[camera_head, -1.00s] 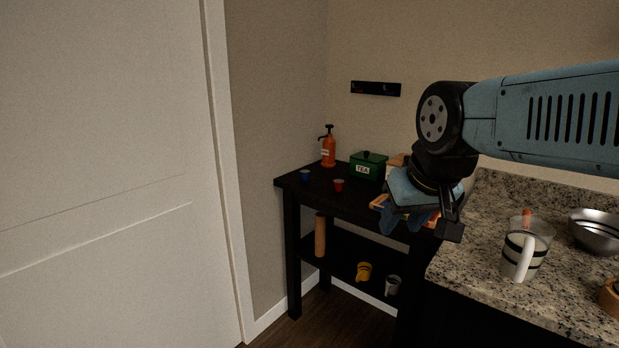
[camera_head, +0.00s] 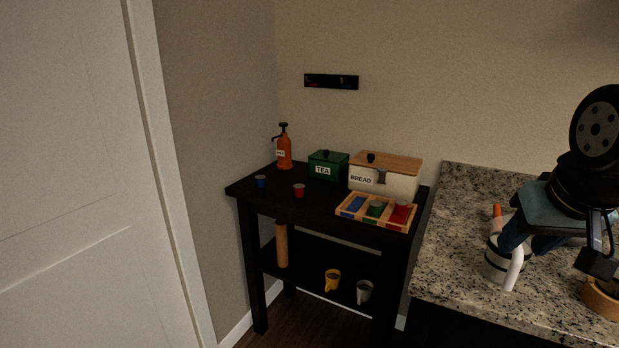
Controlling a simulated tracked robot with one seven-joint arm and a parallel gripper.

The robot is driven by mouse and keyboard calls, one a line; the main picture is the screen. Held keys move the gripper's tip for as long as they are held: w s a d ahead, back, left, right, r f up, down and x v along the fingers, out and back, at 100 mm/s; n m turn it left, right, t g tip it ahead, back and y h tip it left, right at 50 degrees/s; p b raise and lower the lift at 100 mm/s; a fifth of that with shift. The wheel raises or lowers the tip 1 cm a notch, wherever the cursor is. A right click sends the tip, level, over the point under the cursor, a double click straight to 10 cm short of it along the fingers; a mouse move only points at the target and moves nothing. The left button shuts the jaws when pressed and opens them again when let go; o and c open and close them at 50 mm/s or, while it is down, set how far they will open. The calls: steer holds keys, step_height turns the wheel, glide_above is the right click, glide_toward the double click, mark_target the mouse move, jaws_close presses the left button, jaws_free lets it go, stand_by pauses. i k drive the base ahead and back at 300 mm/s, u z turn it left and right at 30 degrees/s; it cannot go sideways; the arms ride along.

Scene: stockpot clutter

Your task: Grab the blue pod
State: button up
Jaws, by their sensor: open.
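The blue pod (camera_head: 261,181) is a small blue cup-like piece standing on the left part of the black table top (camera_head: 277,205). Nothing covers it. My gripper (camera_head: 541,246) is at the far right of the picture, over the granite counter and well apart from the pod. It is open, and I see nothing held in it.
A red pod (camera_head: 299,190) stands right of the blue one. Behind are an orange bottle (camera_head: 284,152), green TEA box (camera_head: 327,167) and BREAD box (camera_head: 394,180). A wooden tray (camera_head: 345,213) holds coloured pieces. The granite counter (camera_head: 447,258) adjoins. Mugs stand on the lower shelf.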

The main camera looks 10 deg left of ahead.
mark_target(260, 179)
steer(key=z, duration=0.9)
steer(key=k, duration=1.35)
steer(key=u, duration=1.55)
steer(key=i, duration=1)
steer(key=z, duration=0.05)
